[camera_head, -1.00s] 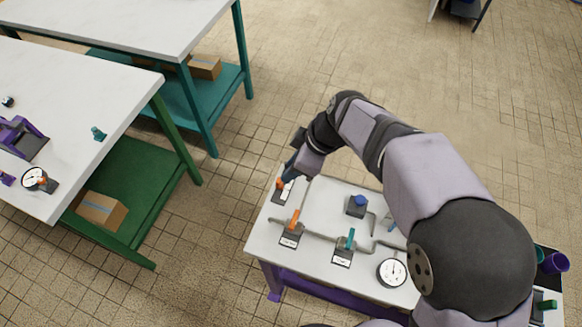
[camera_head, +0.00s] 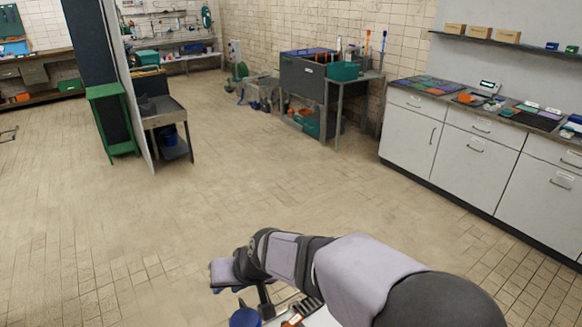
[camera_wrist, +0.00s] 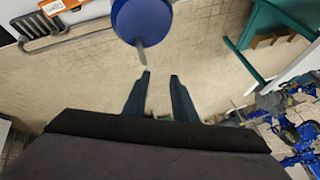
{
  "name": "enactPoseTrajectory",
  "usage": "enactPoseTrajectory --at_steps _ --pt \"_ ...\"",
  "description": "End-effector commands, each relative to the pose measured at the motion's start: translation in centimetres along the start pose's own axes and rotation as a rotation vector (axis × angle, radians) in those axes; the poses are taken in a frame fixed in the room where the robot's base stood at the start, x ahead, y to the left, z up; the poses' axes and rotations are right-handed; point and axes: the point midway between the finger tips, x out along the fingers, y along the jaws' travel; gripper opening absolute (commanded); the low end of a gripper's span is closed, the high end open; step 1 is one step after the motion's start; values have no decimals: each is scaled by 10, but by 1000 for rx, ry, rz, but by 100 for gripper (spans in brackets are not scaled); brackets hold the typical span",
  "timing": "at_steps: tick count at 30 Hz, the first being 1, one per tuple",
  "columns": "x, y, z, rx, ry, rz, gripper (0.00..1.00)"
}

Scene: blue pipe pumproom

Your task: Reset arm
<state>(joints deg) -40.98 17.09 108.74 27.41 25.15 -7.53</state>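My gripper (camera_wrist: 160,84) is open in the wrist view. In the head view my arm reaches in from the bottom right, with the wrist bent. The fingers are mostly hidden there. A blue knob (camera_head: 245,318) shows at the bottom edge below my wrist.
The head view shows white cabinets (camera_head: 465,150), a grey bench (camera_head: 340,95) and wide clear floor.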

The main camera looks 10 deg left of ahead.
Motion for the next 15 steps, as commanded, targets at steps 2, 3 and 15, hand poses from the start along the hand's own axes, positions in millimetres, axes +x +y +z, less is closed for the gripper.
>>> enactPoseTrajectory --at_steps 2,3,15 --pt "-18 46 0 138 23 55 25" --pt "-26 67 6 181 21 82 25" --pt "-120 229 168 360 -231 354 25"
